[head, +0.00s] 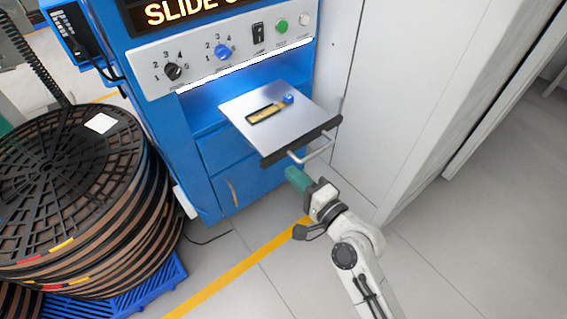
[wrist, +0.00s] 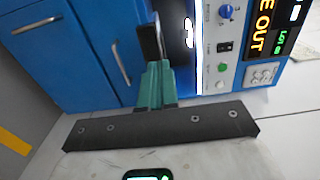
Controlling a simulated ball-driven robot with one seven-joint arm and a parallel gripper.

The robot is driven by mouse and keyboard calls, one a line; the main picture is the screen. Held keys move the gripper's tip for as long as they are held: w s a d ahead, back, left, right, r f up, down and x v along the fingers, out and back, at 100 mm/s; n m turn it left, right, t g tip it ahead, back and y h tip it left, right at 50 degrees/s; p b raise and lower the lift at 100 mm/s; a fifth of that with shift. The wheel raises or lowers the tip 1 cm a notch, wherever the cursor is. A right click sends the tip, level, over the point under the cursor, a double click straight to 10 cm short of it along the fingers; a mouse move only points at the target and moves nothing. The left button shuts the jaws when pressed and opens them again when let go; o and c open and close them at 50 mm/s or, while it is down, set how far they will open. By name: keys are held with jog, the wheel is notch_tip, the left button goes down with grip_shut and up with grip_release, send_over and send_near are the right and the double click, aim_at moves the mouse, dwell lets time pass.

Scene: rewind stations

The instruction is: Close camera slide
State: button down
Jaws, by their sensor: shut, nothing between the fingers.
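The camera slide (head: 285,112) is a flat metal tray pulled out from the blue cabinet. It has a dark front bar (head: 300,142) with a pale handle (head: 318,152), and a slot with a brass strip and a blue knob on top. My gripper (head: 290,173), with teal fingers, is shut and empty just in front of the handle's left end. In the wrist view the fingers (wrist: 155,72) point at the cabinet, and a dark piece (wrist: 150,42), likely the front bar, is right by their tips. I cannot tell whether they touch it.
The blue cabinet's control panel (head: 225,52) with knobs, a switch and buttons sits above the slide. Stacked reels (head: 70,190) on a blue pallet (head: 150,290) stand at the left. A white cabinet (head: 395,90) stands close on the right. The floor in front is clear.

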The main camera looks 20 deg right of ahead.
aim_at(276, 157)
jog(key=shift+x, duration=2.3)
